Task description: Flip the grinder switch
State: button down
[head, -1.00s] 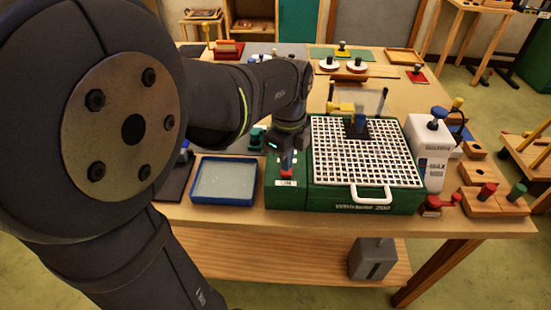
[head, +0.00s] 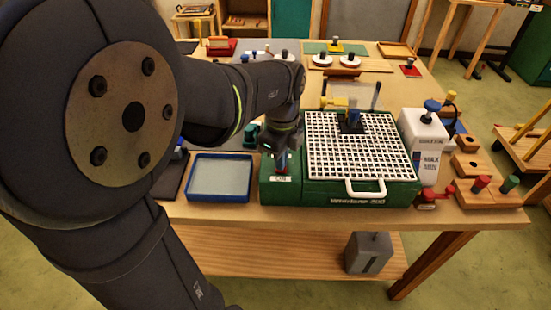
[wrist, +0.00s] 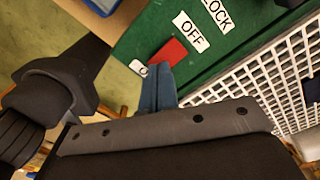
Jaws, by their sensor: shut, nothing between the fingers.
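The grinder (head: 322,200) is a green box with a white grid top, at the front of the table. Its red switch (wrist: 172,53) sits on the green panel between an OFF label (wrist: 189,32) and a partly hidden ON label (wrist: 139,67). The ON label also shows in the head view, on the panel's front side (head: 282,180). My gripper (wrist: 160,78) is shut and empty, its blue fingertips right at the red switch and covering part of it. In the head view, my gripper (head: 282,164) points down over the switch. I cannot tell whether they touch or which way the switch leans.
A blue-rimmed tray (head: 220,199) is left of the grinder. A white water bottle (head: 424,148) and wooden blocks with coloured knobs (head: 488,192) stand to its right. A wire-like guard and yellow part (head: 345,101) rise behind the grid.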

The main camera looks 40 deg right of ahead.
jog(key=shift+f, duration=0.3)
jog(key=shift+r, duration=3.5)
notch_tip(320, 180, down, 7)
jog(key=shift+r, duration=4.35)
jog(key=w+d+r+n+g+h, duration=0.4)
jog(key=w+d+r+g+h, duration=0.1)
jog(key=w+d+r, duration=0.1)
jog(key=shift+d+r+g+h, duration=0.4)
jog(key=shift+d+r, duration=0.05)
jog(key=shift+d, duration=0.4)
